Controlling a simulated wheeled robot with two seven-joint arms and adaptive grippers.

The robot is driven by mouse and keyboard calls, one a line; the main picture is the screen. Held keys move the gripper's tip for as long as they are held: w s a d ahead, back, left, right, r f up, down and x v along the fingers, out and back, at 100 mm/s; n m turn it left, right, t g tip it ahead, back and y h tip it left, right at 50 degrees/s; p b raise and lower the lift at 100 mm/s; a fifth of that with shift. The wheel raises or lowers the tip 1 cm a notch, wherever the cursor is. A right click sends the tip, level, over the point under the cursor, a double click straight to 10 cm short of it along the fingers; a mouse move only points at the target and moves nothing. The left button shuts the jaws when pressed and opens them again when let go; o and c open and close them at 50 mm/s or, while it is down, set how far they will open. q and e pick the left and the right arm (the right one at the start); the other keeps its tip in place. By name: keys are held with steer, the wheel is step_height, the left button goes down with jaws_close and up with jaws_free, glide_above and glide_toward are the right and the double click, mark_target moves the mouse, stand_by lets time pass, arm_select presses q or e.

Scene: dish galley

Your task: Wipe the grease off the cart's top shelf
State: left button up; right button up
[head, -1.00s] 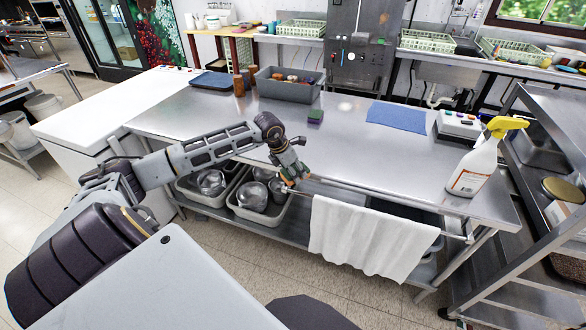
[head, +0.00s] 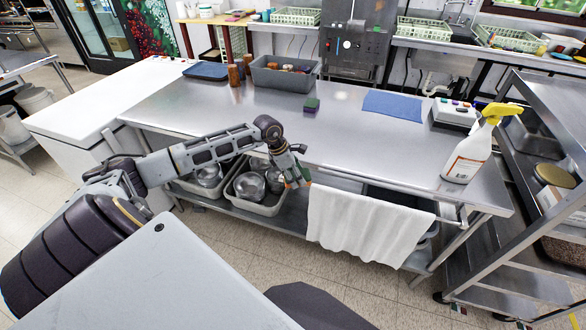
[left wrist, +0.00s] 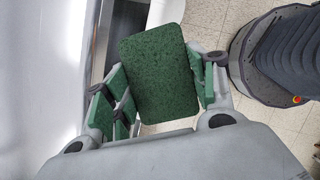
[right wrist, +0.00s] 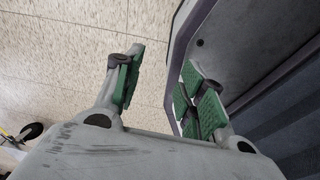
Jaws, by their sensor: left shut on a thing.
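My left gripper (head: 300,180) hangs at the front edge of the steel table, beside the white towel. In the left wrist view the left gripper (left wrist: 160,95) is shut on a dark green scouring pad (left wrist: 160,72), held between its green-padded fingers. The steel cart (head: 562,98) stands at the far right, well away from the left gripper. I cannot make out grease on its top shelf. My right gripper (right wrist: 160,90) shows only in its own wrist view, open and empty, its fingers wide apart over the floor and beside my base.
A spray bottle (head: 468,155) stands at the table's right end. A white towel (head: 365,228) hangs in front. The table's middle is clear.

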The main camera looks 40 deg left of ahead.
arm_select(q)
steer(key=d+f+m, duration=0.1)
steer(key=m, duration=0.1)
steer(key=s+d+f+m+g, duration=0.1)
steer(key=d+f, duration=0.1)
steer(key=shift+s+f+m+h, duration=0.1)
steer(key=shift+f+m+h, duration=0.15)
steer(key=shift+m+h, duration=0.15)
steer(key=s+d+f+m+g+y, duration=0.2)
steer(key=d+m, duration=0.5)
steer(key=m, duration=0.4)
steer(key=s+d+f+m+g+y, duration=0.2)
steer(key=s+d+f+m+g, duration=0.3)
steer(key=m, duration=0.7)
step_height(320, 180, down, 4)
steer(key=shift+s+d+r, duration=0.1)
steer(key=shift+s+d, duration=0.3)
steer(key=shift+d, duration=0.8)
arm_select(e)
steer(key=shift+w, duration=0.35)
steer(key=shift+s, duration=0.1)
